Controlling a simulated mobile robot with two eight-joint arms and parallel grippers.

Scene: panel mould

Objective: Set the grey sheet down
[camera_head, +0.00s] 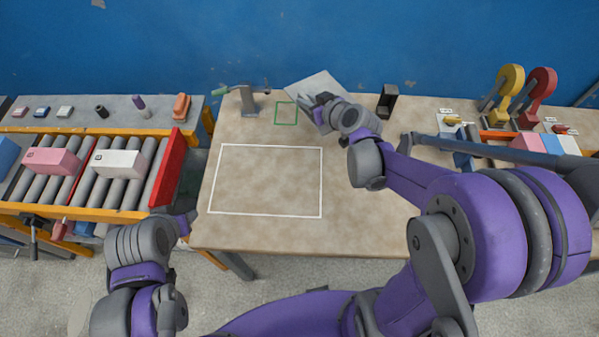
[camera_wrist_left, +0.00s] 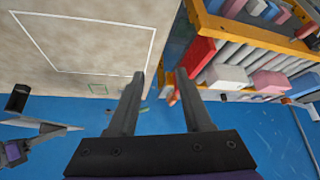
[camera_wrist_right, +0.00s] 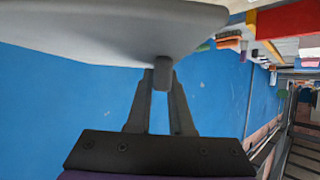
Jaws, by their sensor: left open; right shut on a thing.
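The grey sheet (camera_head: 316,92) is in the head view at the back of the table, tilted, partly hidden behind my right gripper (camera_head: 318,100). The sheet also shows at the left of the left wrist view (camera_wrist_left: 30,127). My left gripper (camera_wrist_left: 158,78) is open with nothing between its fingers. In the head view the left arm's wrist is at the lower left, off the table's left edge.
The table (camera_head: 265,230) bears a white outlined rectangle (camera_head: 265,146) and a small green outlined square (camera_head: 286,124); both are bare. A grey post with a green-handled lever (camera_head: 249,100) and a black holder (camera_head: 387,100) stand at the back. A roller conveyor (camera_head: 80,188) lies left.

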